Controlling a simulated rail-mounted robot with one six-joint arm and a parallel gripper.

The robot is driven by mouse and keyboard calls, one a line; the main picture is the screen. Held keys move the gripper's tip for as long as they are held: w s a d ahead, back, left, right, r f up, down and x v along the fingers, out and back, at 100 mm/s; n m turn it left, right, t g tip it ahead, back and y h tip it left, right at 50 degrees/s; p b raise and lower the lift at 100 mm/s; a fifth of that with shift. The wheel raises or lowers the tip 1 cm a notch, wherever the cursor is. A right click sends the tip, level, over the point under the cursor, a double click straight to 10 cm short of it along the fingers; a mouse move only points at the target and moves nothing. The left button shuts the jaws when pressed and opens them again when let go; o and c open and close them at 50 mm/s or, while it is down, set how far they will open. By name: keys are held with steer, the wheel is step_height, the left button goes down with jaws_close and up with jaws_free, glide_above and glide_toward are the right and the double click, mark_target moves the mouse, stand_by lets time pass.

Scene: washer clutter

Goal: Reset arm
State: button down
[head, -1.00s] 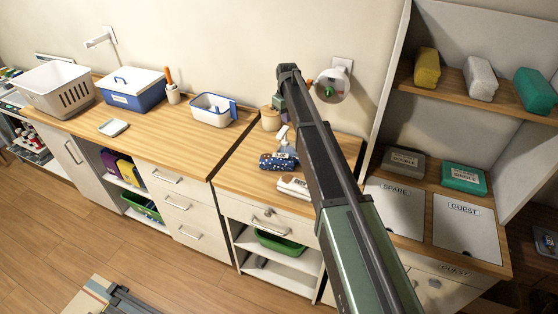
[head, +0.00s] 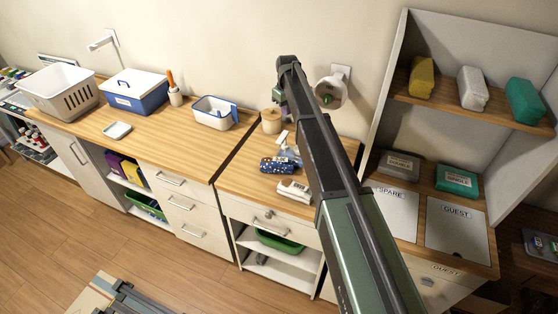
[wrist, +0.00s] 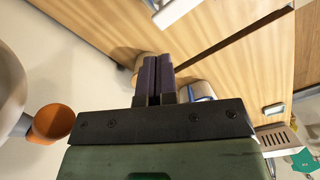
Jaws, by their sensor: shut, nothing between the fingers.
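My gripper (wrist: 158,78) shows in the wrist view with its two dark purple fingers side by side, shut with nothing between them. In the head view my arm reaches up across the picture, over the right end of the wooden counter (head: 235,180). Its far end is near the wall, beside a round white wall fixture (head: 332,93). The fingers cannot be made out clearly in the head view. The arm hides part of the counter and of the cabinet under it.
On the counter are a basket (head: 62,92), a blue box (head: 134,90), a white-and-blue bin (head: 213,113), a beige jar (head: 271,122), a dark blue patterned bundle (head: 277,166) and a white bundle (head: 294,190). A shelf unit (head: 500,68) with folded cloths stands right.

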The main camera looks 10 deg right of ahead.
stand_by(0.3)
steer(key=s+f+m+b, duration=0.2)
steer(key=s+f+b, duration=0.1)
steer(key=s, duration=1)
steer(key=s+f+m+b, duration=0.2)
steer(key=s+f+b, duration=0.2)
steer(key=s, duration=1)
steer(key=s+f+m+b, duration=0.1)
steer(key=s+f+b, duration=0.3)
steer(key=s, duration=1)
steer(key=shift+s+m, duration=0.2)
steer(key=shift+m, duration=0.2)
